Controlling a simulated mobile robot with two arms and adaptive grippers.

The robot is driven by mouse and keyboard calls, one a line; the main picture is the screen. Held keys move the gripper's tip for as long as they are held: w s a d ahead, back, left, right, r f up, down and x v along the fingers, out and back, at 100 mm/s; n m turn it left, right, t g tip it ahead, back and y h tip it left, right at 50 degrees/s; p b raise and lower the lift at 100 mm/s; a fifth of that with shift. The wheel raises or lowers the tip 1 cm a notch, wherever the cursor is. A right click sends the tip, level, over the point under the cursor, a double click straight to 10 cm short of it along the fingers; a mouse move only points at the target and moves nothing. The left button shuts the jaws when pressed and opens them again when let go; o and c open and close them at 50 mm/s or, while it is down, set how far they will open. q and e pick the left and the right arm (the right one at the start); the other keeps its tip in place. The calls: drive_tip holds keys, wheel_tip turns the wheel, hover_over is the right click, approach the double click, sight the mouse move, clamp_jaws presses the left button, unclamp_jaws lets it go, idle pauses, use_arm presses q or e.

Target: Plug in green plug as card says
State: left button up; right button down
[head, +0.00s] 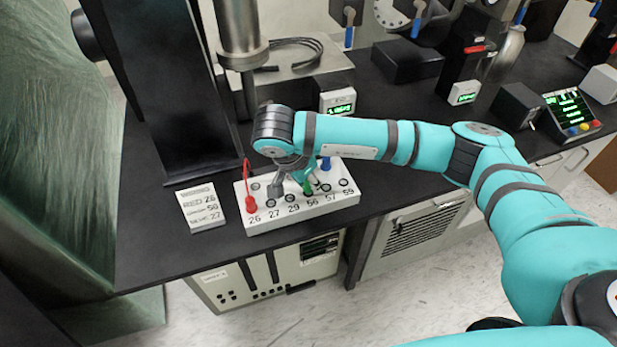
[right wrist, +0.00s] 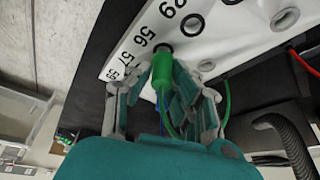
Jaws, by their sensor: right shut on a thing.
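The white socket block (head: 330,208) has a front row of holes numbered 26 to 59. The white card (head: 201,207) lies left of it; its lines seem to read red 26, green 56 or 50 and blue 27, but the middle line is hard to read. My right gripper (head: 295,183) is over the block, shut on the green plug (right wrist: 161,72). In the head view the green plug (head: 308,186) is by the 56 label. In the right wrist view its far end is at the hole beside 56; I cannot tell whether it is seated. My left gripper is not in view.
A red plug (head: 250,203) stands at 26, and a blue plug (head: 325,163) is at the block's back row. A metal column (head: 241,40) and a small green display (head: 338,103) stand behind. The black bench's front edge is close to the block.

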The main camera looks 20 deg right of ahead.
drive_tip(key=shift+f+b, duration=0.6)
drive_tip(key=shift+f, duration=0.1)
drive_tip(key=c, duration=1.1)
unclamp_jaws()
drive_tip(key=shift+r, duration=0.1)
drive_tip(key=v, duration=1.1)
drive_tip(key=shift+r, duration=0.4)
drive_tip(key=shift+s+a, duration=0.1)
drive_tip(key=shift+a, duration=0.05)
